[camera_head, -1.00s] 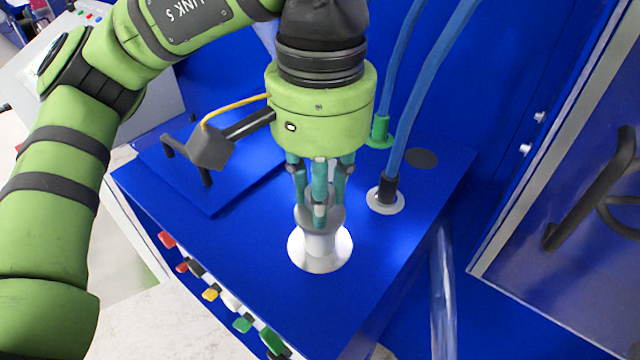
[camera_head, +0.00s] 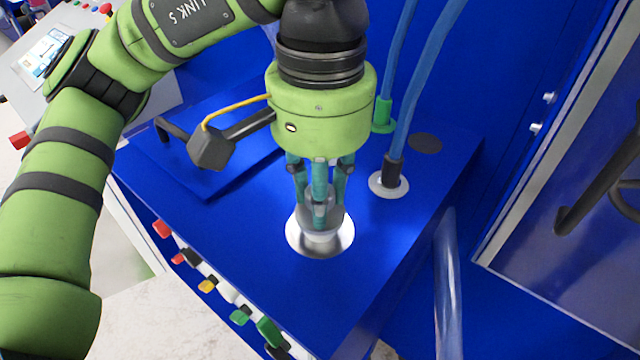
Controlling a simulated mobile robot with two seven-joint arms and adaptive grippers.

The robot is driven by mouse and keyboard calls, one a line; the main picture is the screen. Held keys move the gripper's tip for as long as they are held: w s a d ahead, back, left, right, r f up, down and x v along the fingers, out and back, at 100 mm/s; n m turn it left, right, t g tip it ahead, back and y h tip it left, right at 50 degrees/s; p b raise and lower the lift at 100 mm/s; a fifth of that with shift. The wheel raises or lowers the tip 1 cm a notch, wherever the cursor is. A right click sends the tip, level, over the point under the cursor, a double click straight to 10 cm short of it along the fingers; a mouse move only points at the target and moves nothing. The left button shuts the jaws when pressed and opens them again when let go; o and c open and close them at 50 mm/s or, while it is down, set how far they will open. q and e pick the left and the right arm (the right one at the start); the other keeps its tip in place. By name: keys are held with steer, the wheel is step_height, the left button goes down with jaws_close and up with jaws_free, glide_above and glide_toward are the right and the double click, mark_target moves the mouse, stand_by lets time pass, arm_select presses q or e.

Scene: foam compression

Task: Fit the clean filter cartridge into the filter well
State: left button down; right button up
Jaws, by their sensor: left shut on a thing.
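My left gripper (camera_head: 320,212) points down with its teal fingers shut on the grey top of the filter cartridge (camera_head: 320,238). Only the grey cap and a short white part of the cartridge show above the filter well (camera_head: 344,238). The well is a round opening with a bright metal rim in the blue machine top. The cartridge stands about upright, its lower part inside the ring and hidden. I cannot tell whether it touches the bottom of the well. My right gripper is not in view.
Blue hoses rise from a white-collared port (camera_head: 388,186) and a green port (camera_head: 383,118) behind and right of the well. Coloured knobs (camera_head: 240,316) line the front edge.

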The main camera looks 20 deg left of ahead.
arm_select(q)
steer(key=shift+f+b, duration=1)
steer(key=shift+f, duration=0.2)
steer(key=c, duration=0.9)
jaws_free()
steer(key=shift+r, duration=0.1)
step_height(320, 180, up, 12)
steer(key=shift+f, duration=0.1)
